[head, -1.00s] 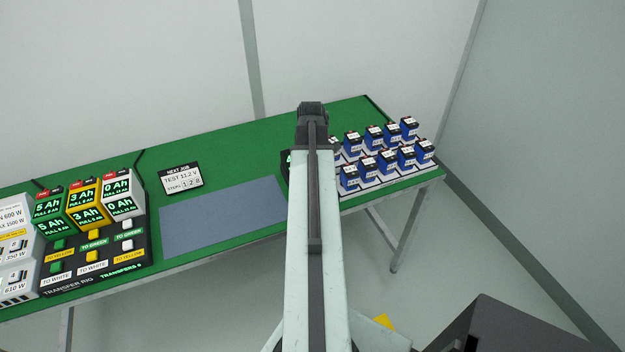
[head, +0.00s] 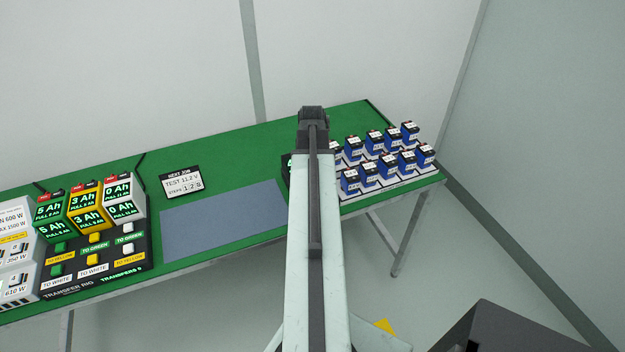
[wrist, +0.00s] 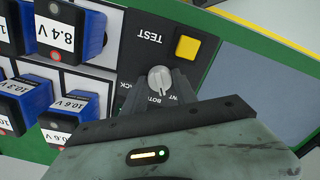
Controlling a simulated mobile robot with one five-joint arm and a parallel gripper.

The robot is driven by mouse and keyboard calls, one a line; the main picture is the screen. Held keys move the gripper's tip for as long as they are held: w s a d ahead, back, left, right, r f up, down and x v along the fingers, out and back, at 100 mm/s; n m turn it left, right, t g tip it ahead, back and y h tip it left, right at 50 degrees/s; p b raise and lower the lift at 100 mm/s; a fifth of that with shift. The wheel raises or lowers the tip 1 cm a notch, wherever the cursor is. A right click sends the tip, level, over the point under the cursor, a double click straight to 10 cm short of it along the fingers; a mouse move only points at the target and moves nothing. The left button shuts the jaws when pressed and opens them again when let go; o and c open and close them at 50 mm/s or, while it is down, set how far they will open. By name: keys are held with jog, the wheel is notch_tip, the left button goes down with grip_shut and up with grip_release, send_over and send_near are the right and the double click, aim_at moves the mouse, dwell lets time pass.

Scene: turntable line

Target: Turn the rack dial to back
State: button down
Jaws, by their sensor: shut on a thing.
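The rack dial (wrist: 160,78) is a round grey-white knob on the black panel in the wrist view. Partly covered lettering around it reads as ends of BACK on the left, BOTH below it and FRONT on the right. Which label the dial points at I cannot tell. My gripper (wrist: 159,86) has its dark fingers on either side of the knob and is shut on it. In the head view my gripper (head: 312,116) is seen from behind, over the rack's left end, and my arm hides the dial.
A yellow TEST button (wrist: 187,46) sits just beyond the dial. Blue batteries (wrist: 72,30) with voltage labels stand in white holders close on the left. A grey-blue mat (head: 222,220) lies clear beside the rack; the transfer rig (head: 95,265) stands farther left.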

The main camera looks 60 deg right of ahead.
jog(key=m, duration=0.4)
jog(key=shift+m, duration=0.3)
jog(key=m, duration=0.3)
jog(key=shift+m, duration=0.4)
jog(key=m, duration=0.4)
jog(key=shift+m, duration=1.6)
jog(key=shift+s, duration=0.1)
jog(key=c, duration=1.3)
grip_release()
jog(key=shift+o, duration=0.2)
